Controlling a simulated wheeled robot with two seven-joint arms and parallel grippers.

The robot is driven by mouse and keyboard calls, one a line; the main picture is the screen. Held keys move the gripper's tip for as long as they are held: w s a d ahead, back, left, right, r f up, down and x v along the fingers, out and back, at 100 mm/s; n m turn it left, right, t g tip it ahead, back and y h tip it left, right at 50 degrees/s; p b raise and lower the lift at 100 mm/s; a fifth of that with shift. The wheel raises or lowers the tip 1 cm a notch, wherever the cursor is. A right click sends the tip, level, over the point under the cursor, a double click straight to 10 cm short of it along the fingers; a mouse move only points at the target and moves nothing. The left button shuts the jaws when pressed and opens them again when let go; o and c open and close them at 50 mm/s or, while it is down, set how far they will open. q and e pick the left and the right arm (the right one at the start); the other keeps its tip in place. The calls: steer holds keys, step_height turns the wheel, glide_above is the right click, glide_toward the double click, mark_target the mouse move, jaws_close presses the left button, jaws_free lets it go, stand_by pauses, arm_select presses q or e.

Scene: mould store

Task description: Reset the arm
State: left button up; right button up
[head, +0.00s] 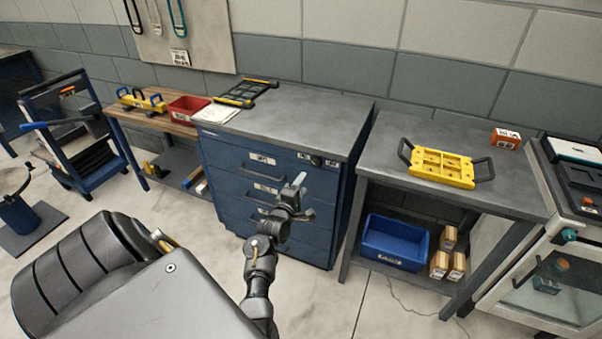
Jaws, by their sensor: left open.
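My left gripper (299,191) is in the lower middle of the head view, at the end of my dark arm. It is raised in front of the blue drawer cabinet (232,170) and its jaws are open. I see nothing between its fingers. Whether it touches the cabinet front is hard to tell, as the gripper overlaps the drawers in the picture. My right gripper is not in view.
A grey table (390,155) at right holds a yellow mould (442,168) and an orange box (505,139). A blue bin (394,242) and small boxes stand on its lower shelf. A red bin (188,109) is at left. Open floor (330,305) lies in front.

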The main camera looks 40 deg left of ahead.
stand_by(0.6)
arm_select(q)
steer(key=s+d+f+m+g+h, duration=0.1)
steer(key=d+f+m+g+h, duration=0.15)
steer(key=d+f+m, duration=0.7)
steer(key=s+d+f+m+g+h, duration=0.2)
steer(key=d+f+m+g, duration=0.15)
steer(key=f, duration=1.05)
steer(key=s+d+f+m+g, duration=0.2)
steer(key=s+d+f+m, duration=0.25)
steer(key=s+f, duration=0.45)
steer(key=s+d+f+m+g+h, duration=0.1)
steer(key=s+d+f+m+g, duration=0.1)
steer(key=s+f, duration=0.5)
steer(key=s+d+f+m+g+h, duration=0.15)
steer(key=s+f, duration=0.25)
steer(key=s, duration=0.6)
steer(key=s+f+m+g, duration=0.1)
steer(key=s+f+g, duration=0.1)
steer(key=s, duration=0.9)
steer(key=s+f+m+g+y, duration=0.1)
steer(key=s+f+m+g, duration=0.1)
steer(key=s, duration=0.9)
steer(key=shift+d+f, duration=0.25)
steer(key=shift+g, duration=0.25)
